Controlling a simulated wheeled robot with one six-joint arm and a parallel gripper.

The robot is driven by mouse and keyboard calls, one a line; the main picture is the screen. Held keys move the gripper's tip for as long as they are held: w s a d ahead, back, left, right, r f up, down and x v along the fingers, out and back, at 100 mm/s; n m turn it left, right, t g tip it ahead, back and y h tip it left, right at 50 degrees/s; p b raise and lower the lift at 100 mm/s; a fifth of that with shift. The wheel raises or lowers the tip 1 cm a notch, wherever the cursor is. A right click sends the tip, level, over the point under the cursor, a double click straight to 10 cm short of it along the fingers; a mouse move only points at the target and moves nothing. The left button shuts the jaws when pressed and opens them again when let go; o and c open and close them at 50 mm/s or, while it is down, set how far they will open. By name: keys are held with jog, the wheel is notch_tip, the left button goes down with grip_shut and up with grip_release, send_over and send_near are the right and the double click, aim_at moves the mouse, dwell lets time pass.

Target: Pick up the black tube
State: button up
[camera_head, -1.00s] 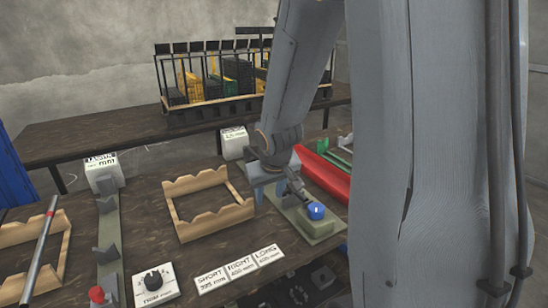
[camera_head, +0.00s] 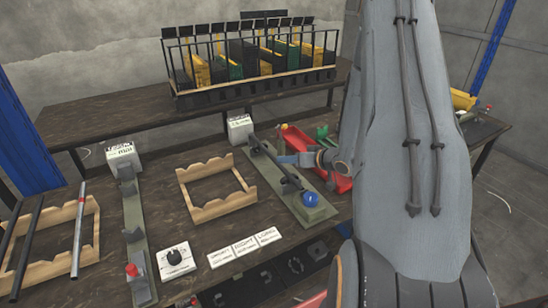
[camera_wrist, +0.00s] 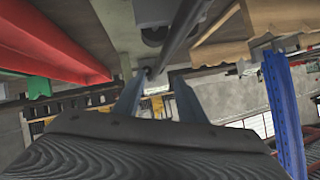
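A thin black tube (camera_head: 280,166) lies along the green-grey gauge fixture (camera_head: 322,212) with the blue knob, right of centre in the head view. My gripper (camera_head: 292,158) is low beside the tube's middle, its blue-grey fingers pointing left. In the wrist view, my gripper's fingers (camera_wrist: 157,82) are spread apart, and the tube (camera_wrist: 180,30) runs past just beyond the tips. I cannot tell whether they touch it. Another black tube (camera_head: 30,235) and a grey tube with a red band (camera_head: 78,230) lie on the left wooden rack (camera_head: 92,210).
An empty wooden rack (camera_head: 224,208) stands left of the fixture. A red tray (camera_head: 298,142) lies close behind my gripper.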

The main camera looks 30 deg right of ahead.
aim_at(273, 159)
jog(key=shift+p+x, duration=1.15)
jog(key=shift+x, duration=2.2)
jog(key=shift+w+d+r, duration=0.1)
grip_shut()
